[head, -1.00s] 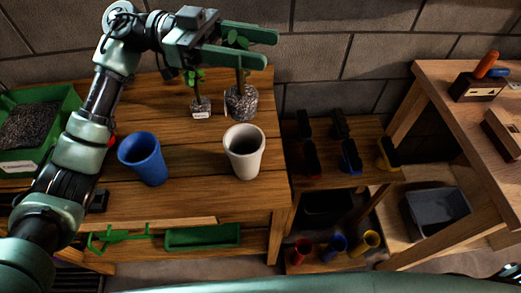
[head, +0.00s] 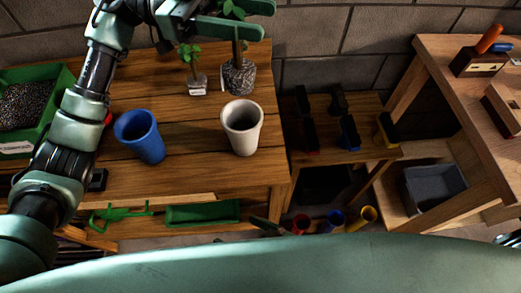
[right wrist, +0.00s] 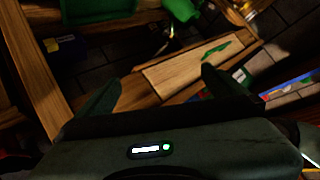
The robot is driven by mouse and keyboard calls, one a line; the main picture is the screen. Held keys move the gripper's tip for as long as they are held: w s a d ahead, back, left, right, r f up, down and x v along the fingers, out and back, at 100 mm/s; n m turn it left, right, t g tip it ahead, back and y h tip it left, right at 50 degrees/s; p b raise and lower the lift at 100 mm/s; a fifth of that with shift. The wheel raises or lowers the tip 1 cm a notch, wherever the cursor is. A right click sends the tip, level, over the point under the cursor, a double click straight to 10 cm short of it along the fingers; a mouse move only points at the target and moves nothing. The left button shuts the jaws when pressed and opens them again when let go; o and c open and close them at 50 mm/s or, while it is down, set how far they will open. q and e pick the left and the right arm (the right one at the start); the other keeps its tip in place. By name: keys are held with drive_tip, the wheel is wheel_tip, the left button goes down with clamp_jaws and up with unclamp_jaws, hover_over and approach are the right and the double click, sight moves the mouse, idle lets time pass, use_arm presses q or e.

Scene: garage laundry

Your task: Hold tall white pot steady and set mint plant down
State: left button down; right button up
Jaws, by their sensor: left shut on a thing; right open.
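The tall white pot (head: 242,130) stands upright near the right end of the wooden bench, its mouth open and dark inside. My left gripper (head: 262,19) is shut around the stem of the larger leafy plant, behind the pot. That plant's bare root ball (head: 239,77) hangs below the fingers; whether it touches the bench is unclear. A smaller leafy plant (head: 197,82) with a white label stands left of it. I cannot read which is mint. My right gripper (right wrist: 160,80) is open and empty in the right wrist view, over the lower shelf area.
A blue pot (head: 140,136) stands left of the white pot. A green tray of soil (head: 40,130) is at the far left. A lower shelf (head: 340,148) with several small tools is right of the bench. A green trough (head: 203,213) lies below the front edge.

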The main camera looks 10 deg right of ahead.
sight(252, 88)
drive_tip(key=w+r+t, duration=0.2)
drive_tip(key=w+r, duration=0.1)
drive_tip(key=r, duration=0.1)
drive_tip(key=w+r+t, duration=0.2)
drive_tip(key=w+r, duration=0.2)
drive_tip(key=r, duration=0.1)
drive_tip(key=w+d+r+t, duration=0.1)
drive_tip(key=w+r+t, duration=0.1)
drive_tip(key=w+r, duration=0.2)
drive_tip(key=shift+r+t, duration=0.25)
drive_tip(key=shift+t, duration=0.15)
drive_tip(key=w+d, duration=0.1)
drive_tip(key=w+d+t+h, duration=0.1)
drive_tip(key=d, duration=0.1)
drive_tip(key=w+d+t+h, duration=0.1)
drive_tip(key=d, duration=0.1)
drive_tip(key=shift+w+r, duration=0.3)
drive_tip(key=shift+r, duration=0.05)
drive_tip(key=shift+h, duration=0.3)
drive_tip(key=x, duration=1.1)
drive_tip(key=shift+w+a, duration=0.2)
drive_tip(key=shift+w, duration=0.15)
drive_tip(key=c, duration=1.5)
use_arm(q)
wheel_tip(252, 88, down, 15)
drive_tip(key=shift+a+f, duration=0.1)
use_arm(e)
drive_tip(key=shift+c, duration=0.2)
